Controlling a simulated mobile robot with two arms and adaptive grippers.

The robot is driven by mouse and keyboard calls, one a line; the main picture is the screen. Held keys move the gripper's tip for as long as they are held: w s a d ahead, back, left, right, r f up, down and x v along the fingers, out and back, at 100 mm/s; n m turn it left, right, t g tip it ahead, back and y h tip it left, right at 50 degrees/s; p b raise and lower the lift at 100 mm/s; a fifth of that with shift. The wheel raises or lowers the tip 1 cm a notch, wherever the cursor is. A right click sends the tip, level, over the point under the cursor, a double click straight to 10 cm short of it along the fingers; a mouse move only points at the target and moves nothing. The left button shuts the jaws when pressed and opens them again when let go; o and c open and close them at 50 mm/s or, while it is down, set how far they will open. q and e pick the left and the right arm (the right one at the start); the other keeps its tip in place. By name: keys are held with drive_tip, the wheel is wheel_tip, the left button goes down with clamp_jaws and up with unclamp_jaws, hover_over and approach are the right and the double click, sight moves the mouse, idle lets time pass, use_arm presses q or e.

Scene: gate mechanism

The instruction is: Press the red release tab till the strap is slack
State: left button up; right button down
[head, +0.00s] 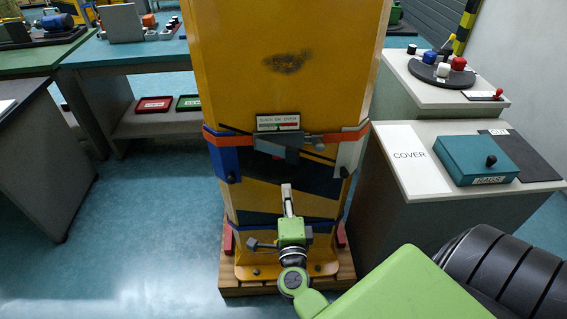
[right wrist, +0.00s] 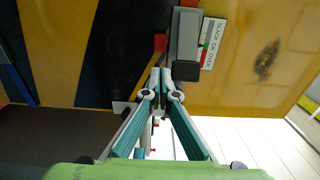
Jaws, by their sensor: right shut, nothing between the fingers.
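The orange strap (head: 218,138) runs around the yellow column and meets a grey buckle (head: 290,140) at its front. The buckle also shows in the right wrist view (right wrist: 186,38). A small red tab (right wrist: 160,42) sits beside the buckle there. A label plate (head: 278,122) reading SLACK, OK, OVER is mounted above the buckle; its pointer is too small to read. My right gripper (head: 287,188) is shut and empty, below the buckle in the head view. In the right wrist view its fingertips (right wrist: 159,72) appear close to the tab; contact cannot be told. My left gripper is out of view.
The yellow column (head: 290,65) stands on a wooden pallet (head: 245,288). At right, a grey cabinet holds a COVER sheet (head: 412,158) and a teal RAGS box (head: 476,160). Workbenches stand at left. The blue floor between is clear.

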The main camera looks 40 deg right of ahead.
drive_tip(key=b+x, duration=0.1)
drive_tip(key=x, duration=1.1)
drive_tip(key=shift+a, duration=0.1)
drive_tip(key=shift+w+d+r, duration=0.35)
drive_tip(key=shift+w+d, duration=0.2)
drive_tip(key=shift+w, duration=0.2)
drive_tip(key=shift+r, duration=0.1)
drive_tip(key=v, duration=0.8)
drive_tip(key=shift+f, duration=0.5)
drive_tip(key=shift+s+a, duration=0.15)
drive_tip(key=shift+s, duration=0.05)
